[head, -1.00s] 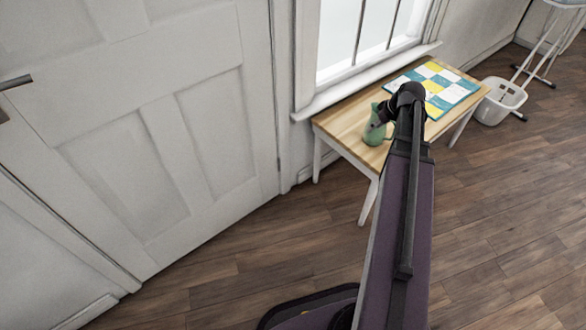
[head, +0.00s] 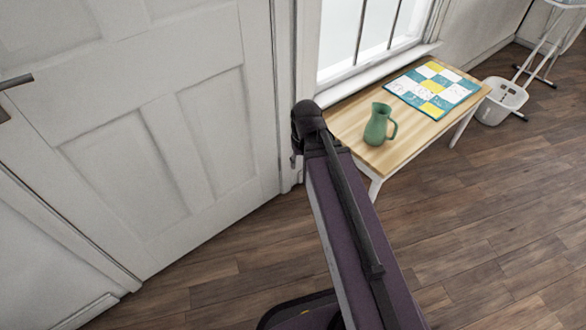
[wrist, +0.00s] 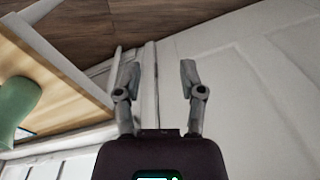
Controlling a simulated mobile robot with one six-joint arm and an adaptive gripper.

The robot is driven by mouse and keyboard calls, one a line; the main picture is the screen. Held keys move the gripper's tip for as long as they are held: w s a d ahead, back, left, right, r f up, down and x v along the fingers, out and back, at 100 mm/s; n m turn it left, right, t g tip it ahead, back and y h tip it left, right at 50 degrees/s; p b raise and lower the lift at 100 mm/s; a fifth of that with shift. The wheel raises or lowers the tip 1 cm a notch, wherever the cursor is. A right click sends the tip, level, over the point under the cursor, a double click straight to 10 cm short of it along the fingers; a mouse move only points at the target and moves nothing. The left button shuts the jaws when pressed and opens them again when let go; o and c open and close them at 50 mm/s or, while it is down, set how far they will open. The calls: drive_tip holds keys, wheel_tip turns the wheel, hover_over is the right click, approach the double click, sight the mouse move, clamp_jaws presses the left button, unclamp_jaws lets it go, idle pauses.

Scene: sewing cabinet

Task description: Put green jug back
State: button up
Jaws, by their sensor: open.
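The green jug (head: 377,125) stands upright on the wooden table (head: 430,127), near its front-left end, with its handle toward the right. In the wrist view part of the jug (wrist: 15,105) shows at the left edge. My gripper (wrist: 158,75) is open with nothing between its fingers. It is to the left of the jug, apart from it and past the table's left end. In the head view my arm hides most of the gripper.
A teal, white and yellow patchwork piece (head: 433,90) lies flat on the table behind the jug. A white basket (head: 500,103) stands on the floor to the right. A white panelled door (head: 150,130) is at left, and a window (head: 365,35) is above the table.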

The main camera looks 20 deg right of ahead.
drive_tip(key=shift+s+a+h, duration=0.15)
drive_tip(key=shift+s+a, duration=0.4)
drive_tip(key=shift+a, duration=0.2)
drive_tip(key=shift+s+a+h, duration=0.15)
drive_tip(key=shift+s+a, duration=0.35)
drive_tip(key=shift+a, duration=0.25)
